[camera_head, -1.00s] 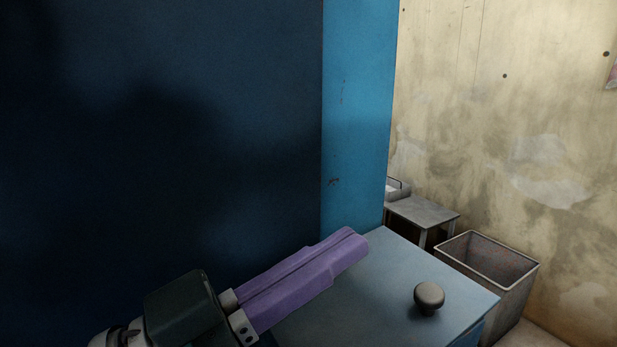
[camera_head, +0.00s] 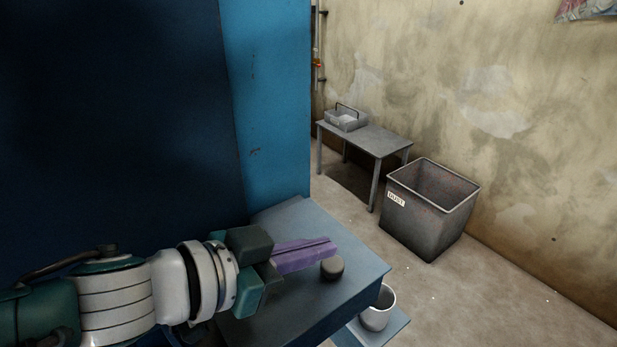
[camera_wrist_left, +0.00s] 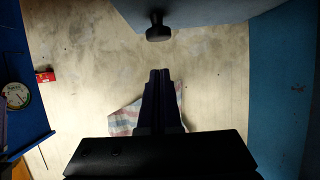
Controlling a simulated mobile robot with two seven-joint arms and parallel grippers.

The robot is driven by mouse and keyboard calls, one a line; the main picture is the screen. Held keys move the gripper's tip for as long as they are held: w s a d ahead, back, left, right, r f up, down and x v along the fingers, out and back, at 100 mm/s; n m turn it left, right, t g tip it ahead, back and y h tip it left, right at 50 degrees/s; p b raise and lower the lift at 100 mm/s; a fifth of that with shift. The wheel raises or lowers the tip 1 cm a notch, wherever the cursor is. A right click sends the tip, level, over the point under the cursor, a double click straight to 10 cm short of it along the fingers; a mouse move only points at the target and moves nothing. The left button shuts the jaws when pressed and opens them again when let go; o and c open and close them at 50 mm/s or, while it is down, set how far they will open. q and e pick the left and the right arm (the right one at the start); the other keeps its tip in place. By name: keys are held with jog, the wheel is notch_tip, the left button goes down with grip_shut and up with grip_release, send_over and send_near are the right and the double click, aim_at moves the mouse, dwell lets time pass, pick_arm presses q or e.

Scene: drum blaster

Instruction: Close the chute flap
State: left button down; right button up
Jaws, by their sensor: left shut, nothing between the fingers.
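The chute flap (camera_head: 350,255) looks like a blue-grey panel standing out from the blue machine (camera_head: 268,100), its broad face up. A round dark knob (camera_head: 332,268) sits on it. My left gripper (camera_head: 333,245) reaches in over the flap from the left, its purple fingers shut and empty. The fingertips show just behind the knob; I cannot tell whether they touch it. In the left wrist view, the knob (camera_wrist_left: 158,30) and flap (camera_wrist_left: 215,12) are at the top, with a gap in the picture above the fingertips. My right gripper is not in view.
A grey bucket (camera_head: 378,312) stands on a low blue-grey surface below the flap's right edge. A grey bin (camera_head: 430,225) and a small table (camera_head: 375,138) with a tray (camera_head: 347,117) stand by the wall. Floor (camera_head: 490,300) at the right is clear.

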aim_at(322, 286)
pick_arm(q)
jog(key=shift+w+d+f+b, duration=0.15)
jog(key=shift+d+f+b, duration=0.05)
jog(key=shift+f+b, duration=0.2)
jog(key=shift+w+d+f+b, duration=0.1)
jog(key=shift+d+f+b, duration=0.15)
jog(key=shift+f, duration=0.25)
jog(key=shift+w+d+f+b, duration=0.15)
jog(key=shift+d+f+b, duration=0.05)
jog(key=shift+f+b, duration=0.4)
jog(key=shift+r, duration=0.1)
